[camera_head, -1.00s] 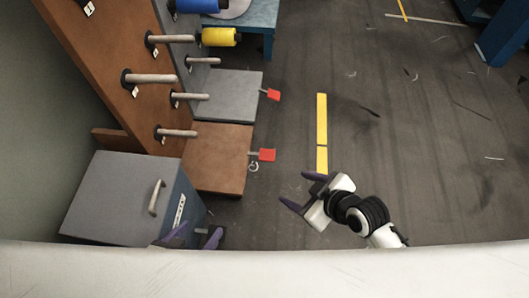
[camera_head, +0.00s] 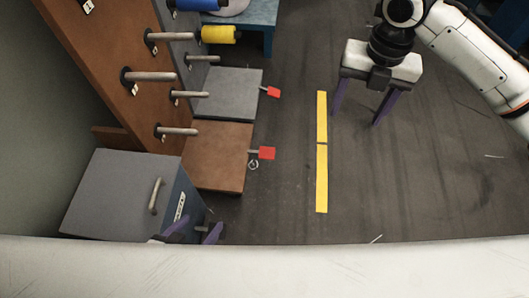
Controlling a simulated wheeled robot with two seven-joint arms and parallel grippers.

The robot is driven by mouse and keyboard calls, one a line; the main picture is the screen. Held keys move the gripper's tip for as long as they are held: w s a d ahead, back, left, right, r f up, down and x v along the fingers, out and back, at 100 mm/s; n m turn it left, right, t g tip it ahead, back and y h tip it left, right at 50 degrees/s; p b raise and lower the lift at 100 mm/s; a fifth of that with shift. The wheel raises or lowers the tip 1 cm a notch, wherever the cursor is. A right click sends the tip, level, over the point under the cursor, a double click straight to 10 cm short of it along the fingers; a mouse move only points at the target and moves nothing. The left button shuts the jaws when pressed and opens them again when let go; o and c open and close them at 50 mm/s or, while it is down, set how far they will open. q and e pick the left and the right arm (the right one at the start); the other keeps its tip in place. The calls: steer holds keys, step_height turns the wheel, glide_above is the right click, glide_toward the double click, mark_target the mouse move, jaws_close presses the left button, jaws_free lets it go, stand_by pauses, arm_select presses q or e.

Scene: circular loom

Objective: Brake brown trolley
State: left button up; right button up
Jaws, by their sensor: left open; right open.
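The brown trolley (camera_head: 219,160) stands at the left with a flat base and a tall brown panel (camera_head: 85,60) carrying several pegs. A red pedal (camera_head: 267,153) sticks out from the right side of its base, raised above the floor. My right gripper (camera_head: 355,117) is open and empty over the floor, to the right of the pedal and well apart from it. My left gripper (camera_head: 198,232) is low at the left, beside the grey-topped box, open, partly hidden by the pale band along the bottom.
A grey trolley base (camera_head: 229,95) with its own red pedal (camera_head: 273,92) stands just beyond the brown one. The grey-topped box (camera_head: 120,190) with a handle is in front. Yellow floor tape (camera_head: 322,175) marks the clear dark floor. Blue and yellow spools (camera_head: 219,35) hang on pegs.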

steer(key=shift+d+r, duration=0.2)
